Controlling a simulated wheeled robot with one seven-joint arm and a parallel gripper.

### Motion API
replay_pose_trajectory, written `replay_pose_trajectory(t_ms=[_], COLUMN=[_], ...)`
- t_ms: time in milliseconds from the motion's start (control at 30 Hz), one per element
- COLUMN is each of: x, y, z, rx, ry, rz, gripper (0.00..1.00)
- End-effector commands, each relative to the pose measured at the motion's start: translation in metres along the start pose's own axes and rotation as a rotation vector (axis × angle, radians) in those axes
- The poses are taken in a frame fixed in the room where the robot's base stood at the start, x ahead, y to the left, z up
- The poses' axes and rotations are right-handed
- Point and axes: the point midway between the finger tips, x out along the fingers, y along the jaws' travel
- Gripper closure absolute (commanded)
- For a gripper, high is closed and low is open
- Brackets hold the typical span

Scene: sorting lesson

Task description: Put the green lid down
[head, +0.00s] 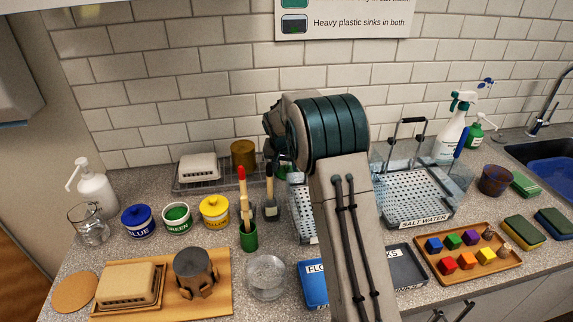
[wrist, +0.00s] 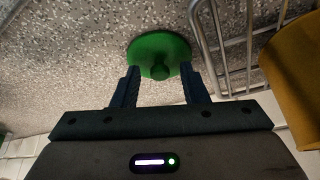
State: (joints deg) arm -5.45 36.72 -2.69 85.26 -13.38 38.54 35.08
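The green lid (wrist: 158,48) is a round disc with a knob, seen in the wrist view against the speckled counter, beside a wire rack. My gripper (wrist: 160,70) has its two dark fingers apart, one on each side of the knob, with clear gaps between knob and fingers. The lid looks to be resting on the counter; I cannot tell its exact height. The green pot (head: 176,218) stands open, between the lidded blue pot (head: 138,221) and the lidded yellow pot (head: 215,212).
The wire rack (wrist: 222,50) and a brown canister (wrist: 294,65) are close to my gripper. A brush holder (head: 249,237), a glass bowl (head: 266,276) and the salt water tank (head: 425,190) stand around my arm. A tray of coloured blocks (head: 447,280) is at right.

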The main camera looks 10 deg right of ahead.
Motion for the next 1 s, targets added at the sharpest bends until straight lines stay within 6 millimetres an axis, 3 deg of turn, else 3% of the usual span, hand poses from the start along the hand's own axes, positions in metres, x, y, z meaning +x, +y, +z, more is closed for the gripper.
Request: replay_pose_trajectory(t_ms=[533, 733, 1000], x=[-0.102, -0.118, -0.12], y=[-0.001, 0.0, 0.0], z=[0.0, 0.0, 0.0], rx=[-0.001, 0.0, 0.0], ry=[0.003, 0.001, 0.001], rz=[-0.002, -0.001, -0.001], gripper=[0.6, 0.6, 0.6])
